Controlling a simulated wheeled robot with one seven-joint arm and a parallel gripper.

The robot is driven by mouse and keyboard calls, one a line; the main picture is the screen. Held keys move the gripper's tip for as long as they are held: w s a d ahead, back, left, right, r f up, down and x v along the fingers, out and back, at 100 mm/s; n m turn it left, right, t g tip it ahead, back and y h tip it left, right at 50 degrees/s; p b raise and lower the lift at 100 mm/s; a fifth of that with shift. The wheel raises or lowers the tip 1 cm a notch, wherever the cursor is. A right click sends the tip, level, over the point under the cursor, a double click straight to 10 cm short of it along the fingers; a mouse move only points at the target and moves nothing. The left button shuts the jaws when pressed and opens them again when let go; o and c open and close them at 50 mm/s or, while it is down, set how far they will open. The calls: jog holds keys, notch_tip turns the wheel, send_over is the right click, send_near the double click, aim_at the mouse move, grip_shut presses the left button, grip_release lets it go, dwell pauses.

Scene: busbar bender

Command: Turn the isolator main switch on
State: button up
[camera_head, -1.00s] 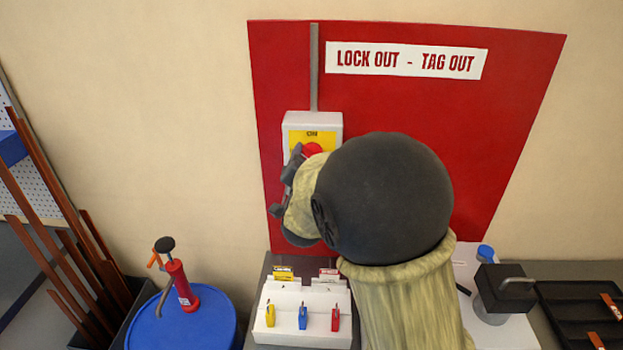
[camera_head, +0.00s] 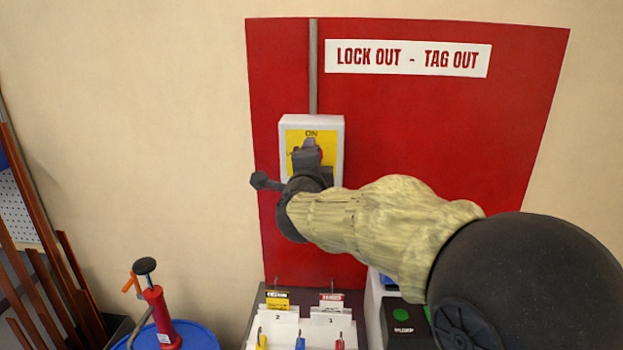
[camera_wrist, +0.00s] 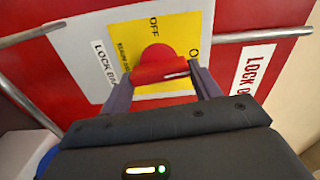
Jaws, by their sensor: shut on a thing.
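The isolator main switch is a pale box (camera_head: 337,128) with a yellow plate (camera_head: 292,138) on the red board. The word ON shows at the top of its plate in the head view. In the wrist view the yellow plate (camera_wrist: 182,30) carries OFF and a partly covered second word. The red knob (camera_wrist: 157,62) has a raised bar lying across the picture between my fingers. My gripper (camera_head: 308,152) is at the switch, shut on the knob; it also shows in the wrist view (camera_wrist: 160,80). It hides most of the knob in the head view. I cannot tell the knob's exact setting.
A grey conduit (camera_head: 313,70) runs up from the box. A LOCK OUT - TAG OUT sign (camera_head: 408,58) is at the upper right. Below stands a white padlock holder (camera_head: 285,325) with tags. A red hand pump (camera_head: 158,315) is at the lower left. The board left of the box is clear.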

jog(key=shift+f+m+b, duration=0.15)
jog(key=shift+m+b, duration=0.3)
jog(key=shift+m, duration=0.05)
jog(key=o, duration=1)
jog(key=shift+s, duration=0.1)
jog(key=s, duration=0.5)
jog(key=s+b, duration=0.1)
jog(key=s, duration=1.1)
jog(key=shift+s+a, duration=0.15)
jog(key=shift+a, duration=0.15)
jog(key=shift+d, duration=0.1)
